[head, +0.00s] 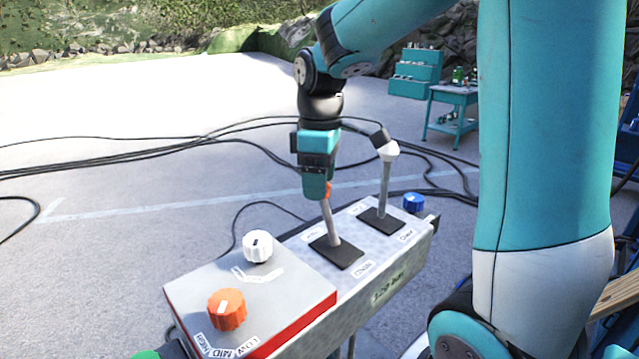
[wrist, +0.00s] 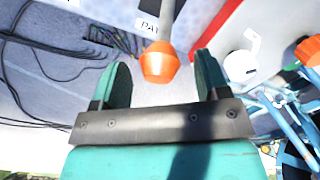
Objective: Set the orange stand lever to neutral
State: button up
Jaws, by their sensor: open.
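The orange stand lever stands on a black plate on the grey control box (head: 384,282); its grey shaft (head: 329,222) leans slightly left in the head view. Its orange knob (wrist: 160,62) shows between my fingers in the wrist view, with a gap on each side. In the head view the knob (head: 328,190) is mostly hidden behind my gripper (head: 316,189). My gripper (wrist: 162,74) is open, pointing down over the lever top. A label (wrist: 147,26), partly cut off, lies beside the shaft.
A second lever with a pale knob (head: 388,151) stands close to the right. An orange dial (head: 227,309) and a white dial (head: 258,246) sit on the near panel. A blue knob (head: 413,202) is at the far end. Cables (head: 120,170) lie on the ground.

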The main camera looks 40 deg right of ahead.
jog(key=shift+f, duration=1.05)
